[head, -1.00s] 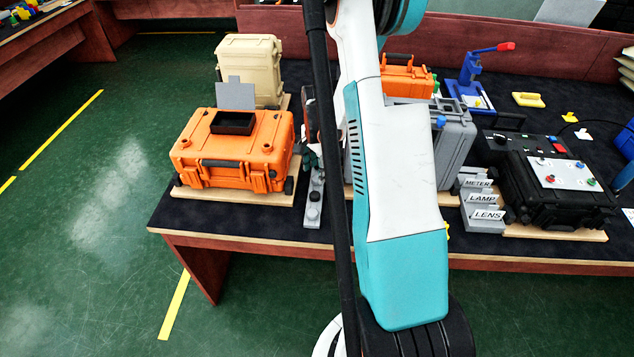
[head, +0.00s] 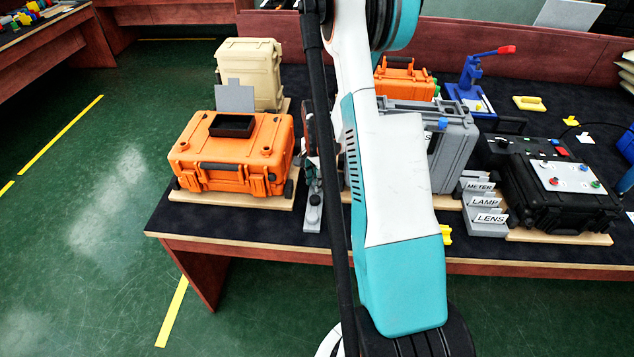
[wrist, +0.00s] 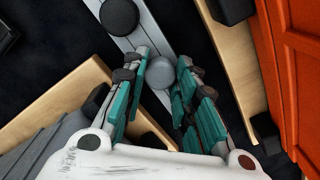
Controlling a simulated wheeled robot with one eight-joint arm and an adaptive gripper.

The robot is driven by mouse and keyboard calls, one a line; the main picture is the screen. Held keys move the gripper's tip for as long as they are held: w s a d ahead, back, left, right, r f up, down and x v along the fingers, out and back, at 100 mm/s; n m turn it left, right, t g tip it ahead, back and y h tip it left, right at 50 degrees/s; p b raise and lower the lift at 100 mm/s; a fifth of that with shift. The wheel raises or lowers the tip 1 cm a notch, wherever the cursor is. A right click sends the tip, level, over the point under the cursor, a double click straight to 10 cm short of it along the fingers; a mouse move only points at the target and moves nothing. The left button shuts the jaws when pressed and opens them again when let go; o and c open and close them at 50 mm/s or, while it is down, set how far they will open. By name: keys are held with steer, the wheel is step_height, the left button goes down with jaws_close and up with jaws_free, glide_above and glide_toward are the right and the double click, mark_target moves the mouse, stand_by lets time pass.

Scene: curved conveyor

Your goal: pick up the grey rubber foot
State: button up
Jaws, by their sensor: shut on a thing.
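The grey rubber foot (wrist: 161,73) is a small round grey piece between my fingertips in the wrist view. It sits at a light grey strip (wrist: 140,42), and I cannot tell whether it is still seated there or lifted. My gripper (wrist: 166,68), with teal finger pads, is shut on it from both sides. A black round foot (wrist: 119,17) is farther along the same strip. In the head view the strip (head: 312,224) lies beside the orange case; my arm hides much of the gripper there and the grey foot cannot be made out.
An orange case (head: 222,168) with a black tray on top stands on a wooden board left of the strip. A grey case (head: 455,150) stands to the right, with labelled bins (head: 487,218) and a black case (head: 570,205) beyond. A beige case (head: 250,72) is behind.

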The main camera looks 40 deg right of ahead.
steer(key=shift+r, duration=0.1)
step_height(320, 180, up, 23)
steer(key=p, duration=0.8)
steer(key=shift+r+p, duration=0.15)
steer(key=shift+p, duration=0.2)
steer(key=shift+a+r, duration=0.1)
